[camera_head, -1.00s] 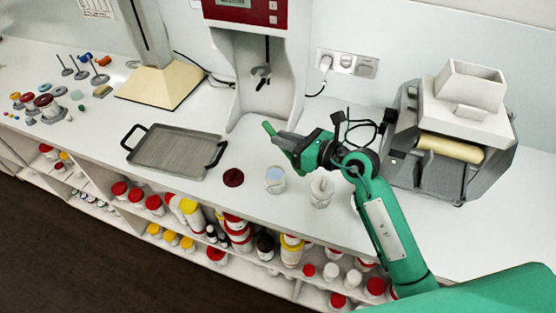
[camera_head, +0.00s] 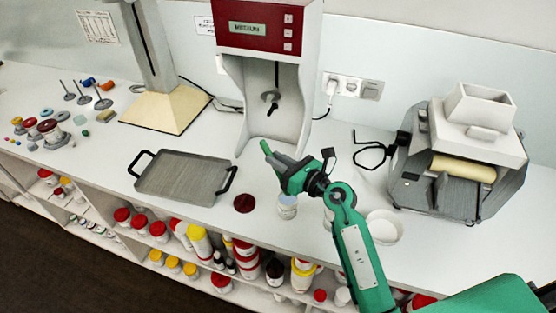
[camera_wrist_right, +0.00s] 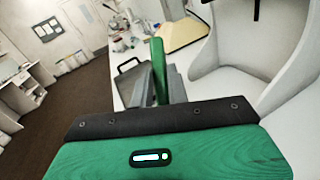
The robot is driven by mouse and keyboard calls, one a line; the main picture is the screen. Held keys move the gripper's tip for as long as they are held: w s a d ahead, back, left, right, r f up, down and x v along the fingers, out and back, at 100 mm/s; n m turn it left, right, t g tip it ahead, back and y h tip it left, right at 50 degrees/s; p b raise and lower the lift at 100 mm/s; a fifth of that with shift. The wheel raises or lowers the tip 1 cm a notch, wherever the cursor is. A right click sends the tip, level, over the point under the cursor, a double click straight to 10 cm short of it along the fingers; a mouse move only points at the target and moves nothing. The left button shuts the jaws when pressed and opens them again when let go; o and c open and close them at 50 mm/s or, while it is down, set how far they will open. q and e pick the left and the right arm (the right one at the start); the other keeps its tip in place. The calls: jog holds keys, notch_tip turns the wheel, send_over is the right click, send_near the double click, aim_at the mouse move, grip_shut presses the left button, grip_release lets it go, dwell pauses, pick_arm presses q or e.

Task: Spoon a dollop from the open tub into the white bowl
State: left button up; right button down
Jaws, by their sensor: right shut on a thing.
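My right gripper (camera_head: 281,166) is shut on a slim green handle (camera_head: 265,147), which points up and left past the fingertips. The handle also shows between the grey fingers in the right wrist view (camera_wrist_right: 158,68). Its spoon end is not visible. The open tub (camera_head: 288,208) stands on the counter just below the gripper in the head view, its pale top uncovered. A dark red lid (camera_head: 244,203) lies to its left. My left gripper is out of view.
A grey tray (camera_head: 183,178) with black handles lies left of the lid. A mixer with a red panel (camera_head: 262,38) stands behind the gripper, and a roller mill (camera_head: 440,186) stands at the right. Lidded containers fill the shelf below the counter's front edge.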

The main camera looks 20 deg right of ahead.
aim_at(278, 173)
jog(key=shift+f+b, duration=0.65)
jog(key=shift+f, duration=0.2)
jog(key=shift+f+b, duration=1.05)
jog(key=shift+f, duration=0.6)
notch_tip(278, 173, up, 6)
jog(key=p, duration=0.6)
jog(key=shift+r+p, duration=0.15)
jog(key=shift+p, duration=0.15)
